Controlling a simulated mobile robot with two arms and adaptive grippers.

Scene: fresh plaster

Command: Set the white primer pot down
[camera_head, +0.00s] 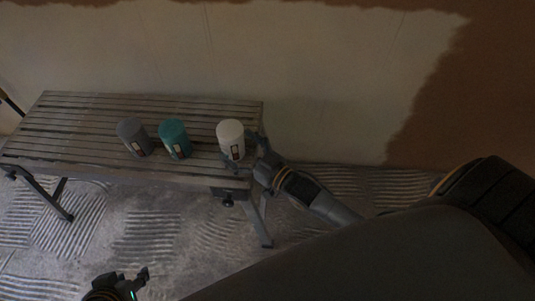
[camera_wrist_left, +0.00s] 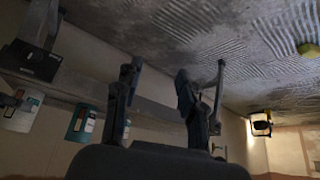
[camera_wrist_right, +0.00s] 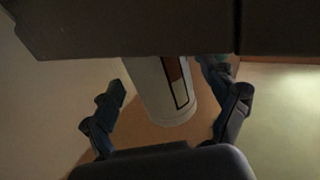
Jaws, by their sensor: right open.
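The white primer pot (camera_head: 231,137) stands upright at the right end of the slatted bench (camera_head: 75,117). My right gripper (camera_head: 246,150) is at the pot's right side, with its fingers open around it. In the right wrist view the pot (camera_wrist_right: 158,88) shows between the two spread fingers (camera_wrist_right: 165,112), with a gap on the left; contact on the right side is hard to tell. My left gripper (camera_head: 126,280) is low at the bottom of the head view, away from the bench. In the left wrist view its fingers (camera_wrist_left: 158,90) are apart with nothing between them.
A teal pot (camera_head: 174,138) and a grey pot (camera_head: 133,137) stand on the bench to the left of the white pot. A plastered wall (camera_head: 330,90) rises behind the bench. A lit work lamp (camera_wrist_left: 261,124) and a yellow object (camera_wrist_left: 308,50) show in the left wrist view.

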